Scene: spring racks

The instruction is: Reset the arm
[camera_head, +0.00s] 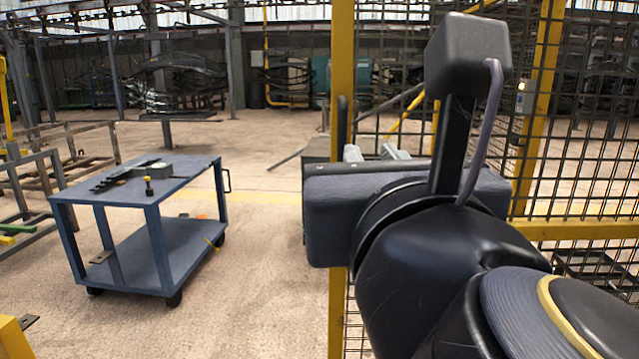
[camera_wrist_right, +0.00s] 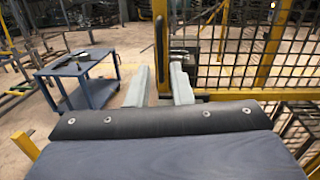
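My right arm (camera_head: 420,260) comes in from the lower right of the head view, raised in front of the mesh fence. My right gripper (camera_head: 372,153) shows at its far end, partly hidden behind the wrist. In the right wrist view, the two grey fingers of my right gripper (camera_wrist_right: 159,80) stand apart with nothing held between them. The gripper points forward towards the yellow fence post. My left arm and left gripper are not in view.
A yellow-framed mesh fence (camera_head: 585,120) stands behind and right of my right arm. A blue trolley (camera_head: 190,180) with tools on top stands at the left. Metal frames (camera_head: 35,180) stand farther left. The floor between trolley and fence is clear.

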